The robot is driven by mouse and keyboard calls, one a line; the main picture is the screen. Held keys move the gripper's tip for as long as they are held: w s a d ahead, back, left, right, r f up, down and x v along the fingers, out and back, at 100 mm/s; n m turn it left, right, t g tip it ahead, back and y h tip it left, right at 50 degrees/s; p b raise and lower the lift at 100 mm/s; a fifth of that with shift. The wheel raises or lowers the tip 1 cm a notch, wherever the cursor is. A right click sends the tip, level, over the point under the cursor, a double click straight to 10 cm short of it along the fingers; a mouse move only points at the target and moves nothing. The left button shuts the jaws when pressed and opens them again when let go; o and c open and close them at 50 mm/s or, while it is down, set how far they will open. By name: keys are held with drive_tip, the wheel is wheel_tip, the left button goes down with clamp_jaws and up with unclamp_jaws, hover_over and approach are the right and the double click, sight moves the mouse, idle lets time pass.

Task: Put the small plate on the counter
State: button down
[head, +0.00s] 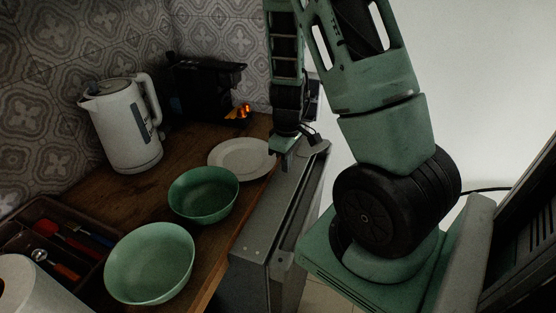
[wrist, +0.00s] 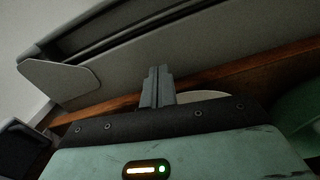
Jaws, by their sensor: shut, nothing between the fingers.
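A small white plate (head: 241,157) lies on the wooden counter (head: 187,150), near its front edge and just behind a green bowl. My gripper (head: 287,163) points down at the counter's front edge, to the right of the plate. In the wrist view the gripper (wrist: 157,86) has its two fingers together with nothing between them. A pale rim, likely the plate (wrist: 203,96), shows just behind the gripper body, mostly hidden by it. The counter edge (wrist: 235,77) runs across behind the fingers.
Two green bowls (head: 203,194) (head: 150,263) stand on the counter. A white kettle (head: 124,125) and a black coffee machine (head: 204,88) stand at the back. A cutlery tray (head: 62,238) and a white roll (head: 33,288) are at the left. A grey cabinet (head: 273,222) stands against the counter front.

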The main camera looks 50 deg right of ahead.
sight(271, 160)
drive_tip(key=shift+w+a+r+p, duration=0.1)
drive_tip(key=shift+w+a+p, duration=0.1)
drive_tip(key=shift+w, duration=0.4)
drive_tip(key=shift+w+a+p, duration=0.1)
drive_tip(key=shift+w+p, duration=0.05)
drive_tip(key=shift+w, duration=0.45)
drive_tip(key=shift+w+a, duration=0.25)
drive_tip(key=shift+w, duration=1)
drive_tip(key=shift+s, duration=0.15)
